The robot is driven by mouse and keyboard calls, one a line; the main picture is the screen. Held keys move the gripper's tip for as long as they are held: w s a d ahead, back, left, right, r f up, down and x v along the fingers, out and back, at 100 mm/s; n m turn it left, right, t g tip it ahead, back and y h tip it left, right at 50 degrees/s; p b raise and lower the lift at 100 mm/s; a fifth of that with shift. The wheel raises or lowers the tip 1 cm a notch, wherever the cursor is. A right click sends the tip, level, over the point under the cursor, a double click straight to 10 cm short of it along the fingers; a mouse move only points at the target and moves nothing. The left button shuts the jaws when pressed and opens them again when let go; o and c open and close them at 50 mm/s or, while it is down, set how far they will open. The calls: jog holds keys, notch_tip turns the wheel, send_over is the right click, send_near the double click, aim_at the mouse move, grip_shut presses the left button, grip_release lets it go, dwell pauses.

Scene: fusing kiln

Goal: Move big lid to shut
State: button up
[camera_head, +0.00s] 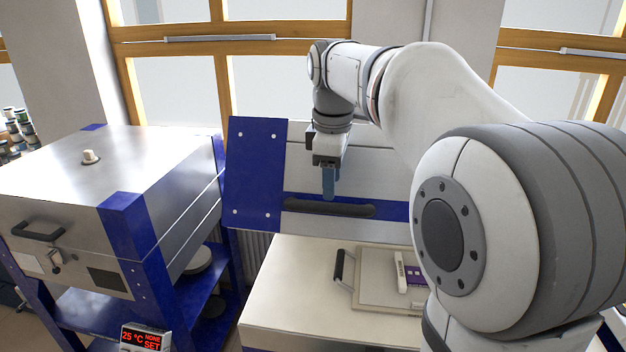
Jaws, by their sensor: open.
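The open lid, apparently the big lid (257,175), stands raised at the back of the right kiln (285,290). It is silver with a blue panel at its left end and a blue strip along its lower part. A dark bar handle (315,208) runs across its lower front. My gripper (329,192) points down in front of the lid, with its blue-grey fingers just above the handle in the picture. The fingers overlap in this view, so the gap between them is hidden. I cannot tell whether they touch the handle. My arm covers the lid's right part.
Inside the right kiln's top lies a pale board (375,290) with a dark handle and a small purple and white piece. A second kiln (110,170), with its lid down, stands close on the left. A display (141,338) reads 25 °C. Windows are behind.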

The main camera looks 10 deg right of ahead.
aim_at(331, 203)
jog(key=shift+w+d+r+n, duration=0.1)
jog(key=shift+w+r+n, duration=0.2)
jog(key=shift+w+r, duration=0.25)
jog(key=f, duration=0.7)
jog(key=shift+w+d+f+p, duration=0.15)
jog(key=shift+w+f+p, duration=0.15)
jog(key=shift+p, duration=0.1)
jog(key=shift+c, duration=0.6)
jog(key=shift+r, duration=0.1)
grip_shut()
